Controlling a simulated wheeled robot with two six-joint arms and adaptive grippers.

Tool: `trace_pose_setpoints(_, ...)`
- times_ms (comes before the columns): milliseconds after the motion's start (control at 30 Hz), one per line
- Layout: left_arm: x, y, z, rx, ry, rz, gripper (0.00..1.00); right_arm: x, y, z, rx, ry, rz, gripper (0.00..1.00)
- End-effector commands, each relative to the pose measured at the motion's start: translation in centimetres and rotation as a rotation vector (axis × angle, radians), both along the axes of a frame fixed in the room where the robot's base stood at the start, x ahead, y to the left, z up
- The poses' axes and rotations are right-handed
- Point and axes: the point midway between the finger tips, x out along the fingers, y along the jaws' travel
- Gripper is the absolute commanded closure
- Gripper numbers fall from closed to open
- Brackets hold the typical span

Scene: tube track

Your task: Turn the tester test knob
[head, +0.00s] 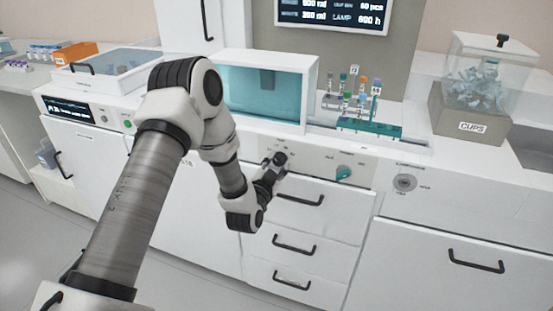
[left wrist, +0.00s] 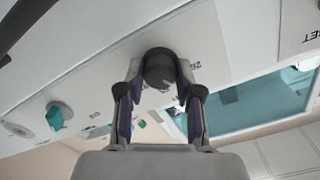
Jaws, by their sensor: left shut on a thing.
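A dark round knob (left wrist: 158,68) on the white front panel (head: 318,165) of the tester sits between my left gripper's fingers in the left wrist view. My left gripper (left wrist: 159,82) is shut on it, with one finger on each side. In the head view the left gripper (head: 275,166) reaches the panel below the teal-windowed chamber and hides part of the knob. The print around the knob is partly covered and too small to read. A teal knob (head: 343,173) stands to the right on the same panel, apart from the gripper. My right gripper is not in view.
Drawers with black handles (head: 295,243) lie below the panel. Above it are the teal-windowed chamber (head: 265,92) and a rack of tubes (head: 368,128). A cup box (head: 474,110) and a grey round dial (head: 405,183) are to the right. The floor in front is clear.

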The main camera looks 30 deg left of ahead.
Motion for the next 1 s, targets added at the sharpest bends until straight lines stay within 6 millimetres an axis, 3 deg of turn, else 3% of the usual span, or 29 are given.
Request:
trace_pose_setpoints(33, 0.2, 0.1, 0.9, 0.045, -0.002, 0.002, 1.00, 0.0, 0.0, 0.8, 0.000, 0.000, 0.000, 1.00)
trace_pose_setpoints(600, 0.3, 0.1, 1.0, 0.564, 0.120, 0.005, 1.00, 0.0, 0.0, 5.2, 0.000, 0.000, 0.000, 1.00)
trace_pose_setpoints(1000, 0.3, 0.1, 0.8, 0.801, 0.177, 0.006, 1.00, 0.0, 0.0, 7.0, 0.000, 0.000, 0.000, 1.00)
